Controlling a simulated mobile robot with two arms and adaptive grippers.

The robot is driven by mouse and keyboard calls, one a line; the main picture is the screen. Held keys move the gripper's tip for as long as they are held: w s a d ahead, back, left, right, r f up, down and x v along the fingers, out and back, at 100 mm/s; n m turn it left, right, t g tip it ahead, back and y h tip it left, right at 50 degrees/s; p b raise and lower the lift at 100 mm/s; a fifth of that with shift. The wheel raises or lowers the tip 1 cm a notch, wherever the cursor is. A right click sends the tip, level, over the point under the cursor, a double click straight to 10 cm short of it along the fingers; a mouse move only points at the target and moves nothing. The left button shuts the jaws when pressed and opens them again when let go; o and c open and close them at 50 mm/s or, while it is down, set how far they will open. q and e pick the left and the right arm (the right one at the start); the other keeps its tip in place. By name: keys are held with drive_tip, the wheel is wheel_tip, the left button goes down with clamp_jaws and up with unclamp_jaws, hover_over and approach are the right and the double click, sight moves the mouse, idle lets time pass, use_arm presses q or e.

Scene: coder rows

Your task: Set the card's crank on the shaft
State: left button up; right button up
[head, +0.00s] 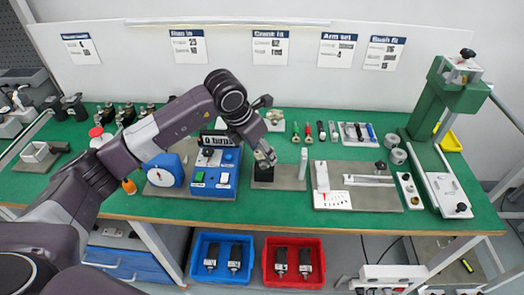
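My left gripper (265,158) points down just above a black block-shaped unit (263,173) on a grey plate (291,184). The gripper is small in the view and covers the unit's top, so I cannot see a shaft there, or tell whether the fingers touch it or hold anything. Several printed cards hang on the back wall; the middle one (270,48) has a small picture too fine to make out. I cannot pick out a crank with certainty. Several small handled parts (308,132) stand behind the plate. My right gripper is not in view.
A blue box with buttons (215,177) stands left of the plate. A grey fixture plate (386,198) and a green press (436,100) stand to the right. Blue (222,278) and red (294,283) bins with black units sit below the bench. Some green mat (256,209) is clear in front.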

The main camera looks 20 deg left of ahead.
use_arm(q)
drive_tip(key=shift+f, duration=0.1)
idle(0.6)
drive_tip(key=o, duration=1.3)
drive_tip(key=shift+o, duration=0.2)
drive_tip(key=v, duration=1.2)
drive_tip(key=shift+s, duration=0.1)
